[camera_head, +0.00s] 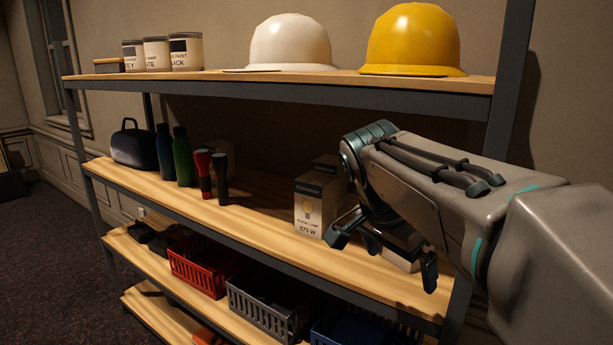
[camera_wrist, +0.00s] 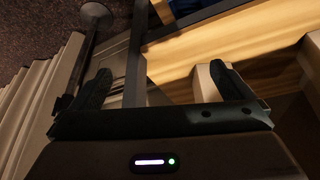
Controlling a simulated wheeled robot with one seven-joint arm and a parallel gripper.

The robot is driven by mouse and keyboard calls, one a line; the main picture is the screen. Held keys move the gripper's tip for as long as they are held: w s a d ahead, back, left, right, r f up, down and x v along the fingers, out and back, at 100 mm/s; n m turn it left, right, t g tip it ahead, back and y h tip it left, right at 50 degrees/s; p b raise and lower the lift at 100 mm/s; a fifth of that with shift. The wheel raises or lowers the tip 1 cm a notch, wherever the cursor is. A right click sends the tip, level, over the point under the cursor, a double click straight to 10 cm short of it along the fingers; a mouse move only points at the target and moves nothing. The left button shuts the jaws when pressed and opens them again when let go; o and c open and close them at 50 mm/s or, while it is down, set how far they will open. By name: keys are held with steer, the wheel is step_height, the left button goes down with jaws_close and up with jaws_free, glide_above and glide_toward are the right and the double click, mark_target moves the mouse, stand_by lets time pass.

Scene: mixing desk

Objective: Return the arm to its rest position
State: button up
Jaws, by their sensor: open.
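My gripper (camera_head: 385,250) is at the right of the head view, at the middle shelf (camera_head: 262,218) of a shelving unit. Its two dark fingers are spread apart with nothing visible between them. In the wrist view my gripper (camera_wrist: 160,88) also shows its fingers wide apart. A stage lamp box (camera_head: 310,207) stands on the middle shelf just left of my gripper. A pale box (camera_head: 400,262) shows partly behind the fingers, mostly hidden by them. In the wrist view a pale block (camera_wrist: 212,88) shows beside the right finger; I cannot tell whether they touch.
A white helmet (camera_head: 290,44) and a yellow helmet (camera_head: 414,40) sit on the top shelf above. Bottles (camera_head: 182,156) and a dark bag (camera_head: 133,147) stand further left on the middle shelf. Red (camera_head: 198,272) and grey crates (camera_head: 262,312) are below. Open floor (camera_head: 60,240) lies at left.

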steer(key=s+f+n+y, duration=0.3)
steer(key=s+f+n, duration=0.7)
steer(key=f, duration=0.5)
steer(key=shift+s+f+n, duration=0.3)
steer(key=shift+s+f, duration=0.05)
steer(key=shift+s, duration=0.4)
steer(key=shift+d, duration=0.1)
